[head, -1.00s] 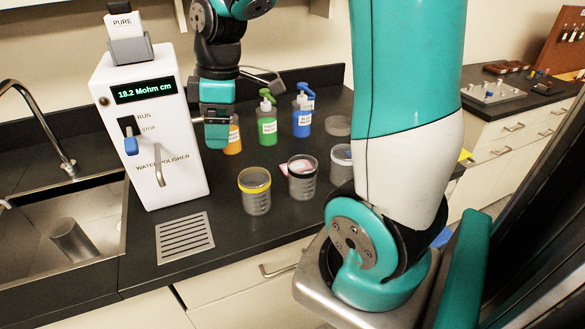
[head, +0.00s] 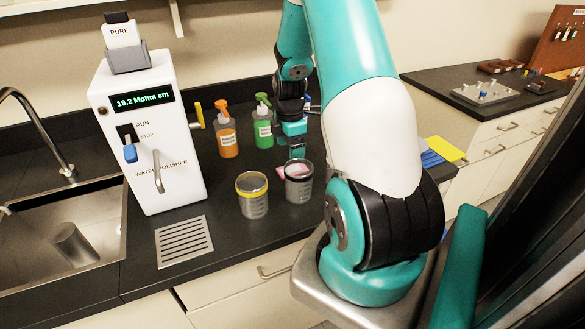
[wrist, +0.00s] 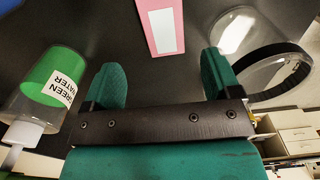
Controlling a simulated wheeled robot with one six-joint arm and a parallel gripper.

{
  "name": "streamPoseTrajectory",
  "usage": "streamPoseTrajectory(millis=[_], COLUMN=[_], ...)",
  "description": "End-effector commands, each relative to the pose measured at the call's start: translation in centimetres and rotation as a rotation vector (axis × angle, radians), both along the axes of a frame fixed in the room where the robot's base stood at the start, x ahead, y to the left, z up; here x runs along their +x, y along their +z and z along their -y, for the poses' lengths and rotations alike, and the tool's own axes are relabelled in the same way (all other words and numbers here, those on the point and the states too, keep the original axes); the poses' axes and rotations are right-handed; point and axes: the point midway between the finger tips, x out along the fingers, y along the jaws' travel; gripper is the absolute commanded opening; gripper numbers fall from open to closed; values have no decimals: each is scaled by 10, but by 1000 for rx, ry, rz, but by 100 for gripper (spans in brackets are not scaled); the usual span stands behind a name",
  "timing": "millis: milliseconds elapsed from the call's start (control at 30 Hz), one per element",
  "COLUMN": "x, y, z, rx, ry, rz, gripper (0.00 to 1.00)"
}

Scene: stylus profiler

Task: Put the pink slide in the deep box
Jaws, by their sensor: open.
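The pink slide (wrist: 165,28) lies flat on the dark bench in the wrist view, with a white label in its middle; its far end is cut off by the frame. In the head view a bit of pink (head: 283,172) shows behind the black-rimmed beaker, partly hidden. My gripper (wrist: 163,80) is open and empty, its two fingers apart. The slide lies ahead of the gap between the fingers, not between them. In the head view my gripper (head: 293,142) hangs low over the bench behind the beakers. I cannot make out the deep box for certain.
The black-rimmed beaker (head: 299,190) and a yellow-rimmed beaker (head: 252,204) stand in front of the slide. Green (head: 264,132) and orange (head: 227,140) bottles stand to the left. A yellow item (head: 446,149) and a blue one (head: 431,159) lie at right. The water polisher (head: 160,185) stands far left.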

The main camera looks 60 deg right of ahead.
Motion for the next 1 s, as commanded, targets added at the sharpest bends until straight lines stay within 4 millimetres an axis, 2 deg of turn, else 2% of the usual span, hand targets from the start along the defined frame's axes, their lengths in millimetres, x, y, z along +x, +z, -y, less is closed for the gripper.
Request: streamPoseTrajectory(millis=[267,533,833,1000], x=[-3,-8,-7,-7], y=[-21,-58,-64,-64], z=[0,1,2,1], rx=[2,1,-1,-1], ry=[-1,-1,0,0], rz=[-2,0,2,1], gripper=[83,83,83,44])
